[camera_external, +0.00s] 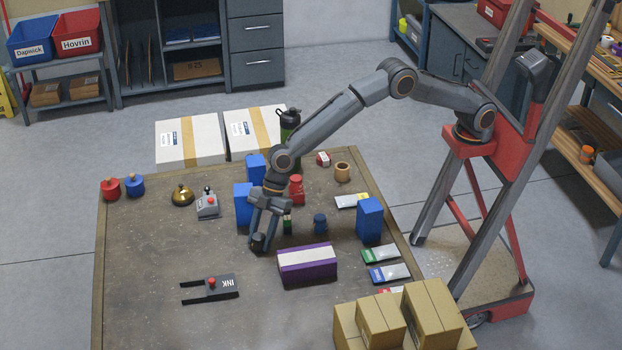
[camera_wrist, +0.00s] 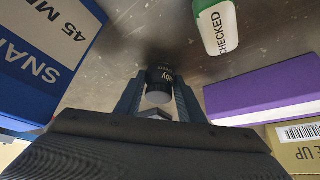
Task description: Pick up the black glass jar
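The small black glass jar (camera_external: 258,243) stands near the middle of the brown table, low between the fingers of my gripper (camera_external: 262,232). In the wrist view the jar (camera_wrist: 160,80) shows a dark body with pale lettering, at the fingertips of my gripper (camera_wrist: 160,98). One finger lies along each side of it. Any gap between fingers and jar is too small to tell, so I cannot see whether they press on it. The fingers partly hide the jar in the external view.
A purple-and-white box (camera_external: 307,266) lies close to the right. Blue boxes (camera_external: 242,204) stand behind, and a small green item (camera_external: 287,224) and a dark blue jar (camera_external: 320,224) stand to the right. An INK pallet-jack-shaped item (camera_external: 222,287) lies in front. The table's left front is clear.

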